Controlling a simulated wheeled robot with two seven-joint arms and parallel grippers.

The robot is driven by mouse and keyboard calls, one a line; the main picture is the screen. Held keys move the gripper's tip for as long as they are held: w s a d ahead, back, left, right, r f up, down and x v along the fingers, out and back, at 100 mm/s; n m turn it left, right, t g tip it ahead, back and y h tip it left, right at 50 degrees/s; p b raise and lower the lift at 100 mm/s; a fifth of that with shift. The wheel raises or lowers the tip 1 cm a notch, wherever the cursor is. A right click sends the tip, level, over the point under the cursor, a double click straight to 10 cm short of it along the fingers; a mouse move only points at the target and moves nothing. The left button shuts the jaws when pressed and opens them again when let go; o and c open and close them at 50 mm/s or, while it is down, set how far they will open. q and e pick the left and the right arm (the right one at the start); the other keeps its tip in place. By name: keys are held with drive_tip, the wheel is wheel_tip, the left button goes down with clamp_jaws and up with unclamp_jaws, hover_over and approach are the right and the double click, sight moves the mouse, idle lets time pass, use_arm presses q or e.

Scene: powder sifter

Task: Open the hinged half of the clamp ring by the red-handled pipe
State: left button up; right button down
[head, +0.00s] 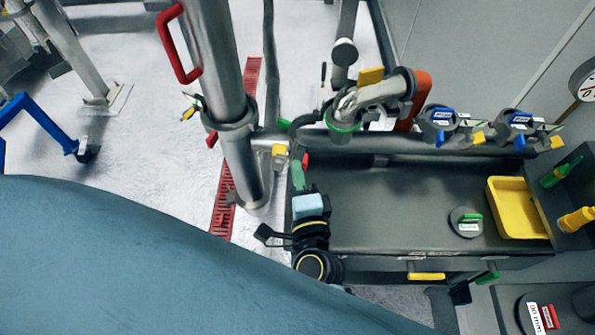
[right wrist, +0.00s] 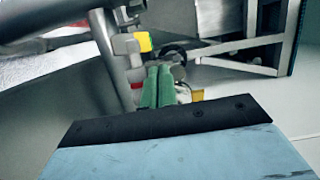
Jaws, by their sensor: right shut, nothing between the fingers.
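The grey vertical pipe (head: 215,60) carries a red handle (head: 180,45) near its top. A metal clamp ring (head: 230,122) sits around this pipe below the handle. Small coloured parts stick out at its left. I cannot tell its hinged half apart, and it looks closed around the pipe. My right gripper (head: 297,166) is to the right of the pipe and lower in the picture than the ring, apart from it. Its green fingers, also in the right wrist view (right wrist: 157,72), are together and empty. My left gripper is out of view.
A yellow block (head: 279,150) on the side pipe is close to my right fingers. A horizontal pipe (head: 400,145) with blue-handled valves (head: 440,118) runs right. Below it, a dark table (head: 385,215) holds a yellow tray (head: 495,205). A red floor grate (head: 222,205) lies behind the pipe.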

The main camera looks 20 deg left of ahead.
drive_tip(key=b+v, duration=0.1)
drive_tip(key=v, duration=1.2)
drive_tip(key=shift+s, duration=0.2)
drive_tip(key=shift+d, duration=0.1)
